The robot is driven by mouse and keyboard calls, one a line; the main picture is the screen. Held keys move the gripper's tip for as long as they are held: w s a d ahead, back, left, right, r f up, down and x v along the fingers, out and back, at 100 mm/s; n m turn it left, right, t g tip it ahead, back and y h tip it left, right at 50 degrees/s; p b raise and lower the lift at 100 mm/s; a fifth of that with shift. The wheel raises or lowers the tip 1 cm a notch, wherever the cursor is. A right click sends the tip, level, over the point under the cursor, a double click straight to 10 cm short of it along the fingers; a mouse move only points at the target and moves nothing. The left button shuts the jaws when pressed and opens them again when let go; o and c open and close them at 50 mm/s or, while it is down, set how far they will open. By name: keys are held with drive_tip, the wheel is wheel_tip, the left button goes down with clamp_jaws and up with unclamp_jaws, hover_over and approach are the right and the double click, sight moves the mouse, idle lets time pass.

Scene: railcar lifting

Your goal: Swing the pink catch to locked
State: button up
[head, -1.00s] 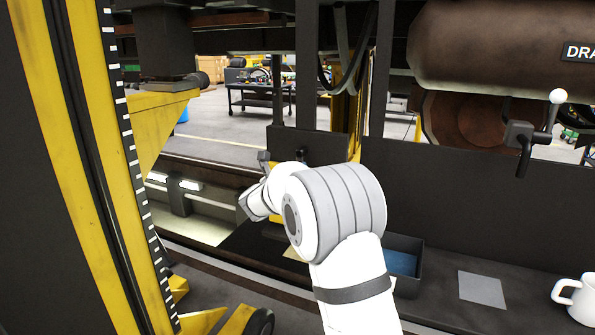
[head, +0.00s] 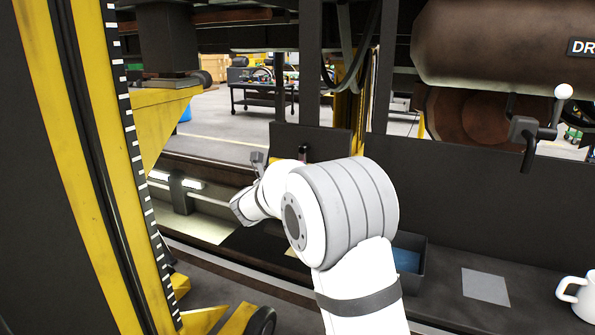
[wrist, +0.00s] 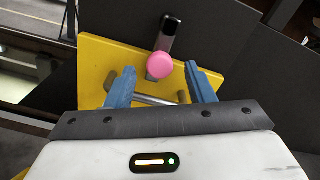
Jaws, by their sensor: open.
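The pink catch (wrist: 160,65) shows in the wrist view as a round pink knob at the lower end of a dark metal lever (wrist: 168,38). The lever stands near upright, leaning slightly right at its top, in front of a yellow plate (wrist: 95,75). My gripper (wrist: 157,76) is open, with one blue finger on each side of the knob and gaps between. I cannot tell how deep the fingertips reach relative to the knob. A metal bar (wrist: 155,100) lies across behind the fingers.
Dark panels stand behind the yellow plate. In the head view a yellow jack column (head: 95,130) rises at left. A blue-lined bin (head: 408,258), a grey sheet (head: 486,287) and a white mug (head: 580,298) are at right. A white-knobbed lever (head: 540,130) sticks out at upper right.

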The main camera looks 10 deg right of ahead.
drive_tip(key=v, duration=0.3)
drive_tip(key=shift+s+a, duration=0.15)
drive_tip(key=shift+s, duration=0.1)
drive_tip(key=s+d+f+m+g+y, duration=0.1)
drive_tip(key=s+d+f+m+g, duration=0.3)
drive_tip(key=s+d+m, duration=0.45)
drive_tip(key=s+d+f+m+g, duration=0.1)
drive_tip(key=s+d+m+g, duration=0.4)
drive_tip(key=s+m, duration=0.55)
drive_tip(key=s+a+f+m+g+y, duration=0.1)
drive_tip(key=s+a+f+m+y, duration=0.1)
drive_tip(key=s+m, duration=0.3)
drive_tip(key=s+a+f+m+g+y, duration=0.1)
drive_tip(key=s+a+f+m+y, duration=0.2)
drive_tip(key=s, duration=0.7)
drive_tip(key=s+a+f+m+g+y, duration=0.1)
drive_tip(key=s+a+f+m+y, duration=0.1)
drive_tip(key=s+m, duration=0.5)
drive_tip(key=shift+a+f+y, duration=0.2)
drive_tip(key=shift+f+y, duration=0.25)
drive_tip(key=shift+y, duration=0.45)
drive_tip(key=shift+s, duration=0.15)
